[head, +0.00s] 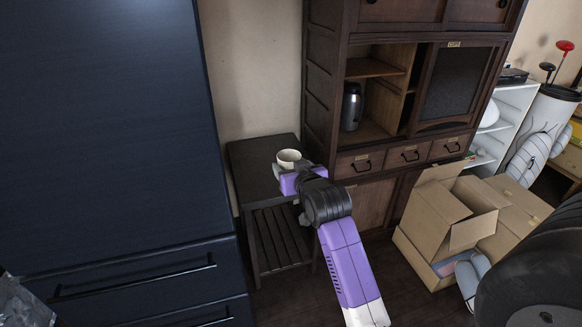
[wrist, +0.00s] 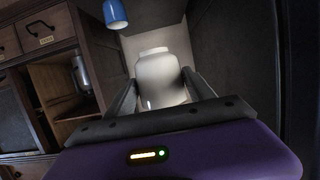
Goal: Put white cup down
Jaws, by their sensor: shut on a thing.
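The white cup (head: 289,157) is in my gripper, over the dark side table in the head view. In the wrist view the cup (wrist: 160,78) sits between the two fingers, and my gripper (wrist: 158,88) is shut on it. My gripper (head: 300,172) reaches over the right part of the dark side table (head: 250,160). I cannot tell whether the cup's base touches the tabletop. The gripper hides the lower part of the cup in the head view.
A dark wooden cabinet (head: 322,90) stands close at the right, with a dark metal flask (head: 352,106) on its shelf. A tall dark blue cabinet (head: 110,120) is at the left. An open cardboard box (head: 440,215) is on the floor. The tabletop's left part is clear.

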